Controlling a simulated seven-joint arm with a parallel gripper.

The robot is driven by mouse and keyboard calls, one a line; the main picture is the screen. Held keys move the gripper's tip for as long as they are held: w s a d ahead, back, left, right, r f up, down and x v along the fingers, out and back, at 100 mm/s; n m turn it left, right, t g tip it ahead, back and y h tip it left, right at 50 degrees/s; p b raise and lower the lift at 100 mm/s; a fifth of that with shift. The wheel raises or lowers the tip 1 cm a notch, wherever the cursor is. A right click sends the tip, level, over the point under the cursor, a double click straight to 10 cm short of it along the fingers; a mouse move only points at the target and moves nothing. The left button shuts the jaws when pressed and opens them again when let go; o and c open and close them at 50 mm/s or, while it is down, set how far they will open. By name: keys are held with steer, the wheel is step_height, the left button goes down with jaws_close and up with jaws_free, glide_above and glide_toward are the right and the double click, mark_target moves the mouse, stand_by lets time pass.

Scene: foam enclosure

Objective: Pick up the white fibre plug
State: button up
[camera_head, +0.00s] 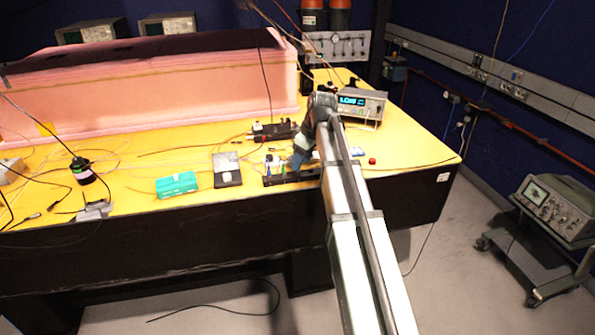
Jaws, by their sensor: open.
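I cannot clearly single out the white fibre plug; the parts on the bench are very small here. Small blue, green and pale parts stand on a black strip (279,181) near the bench's front edge. My gripper (298,159) points down at the right part of this strip, and my forearm comes in from the lower right. The gripper is open, but its fingertips are small and partly merged with the parts around them. I cannot tell whether it touches anything. My arm hides part of the bench behind it.
The yellow bench (130,190) carries a teal box (177,185), a grey-black box (227,170), a black device (273,131) and a meter with a blue display (361,103). A pink foam enclosure (150,95) stands behind. Loose cables cross the left side. The right front corner is mostly clear.

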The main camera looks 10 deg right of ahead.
steer(key=shift+x, duration=1.4)
steer(key=shift+a, duration=0.1)
steer(key=shift+c, duration=0.3)
steer(key=shift+r, duration=0.1)
jaws_close()
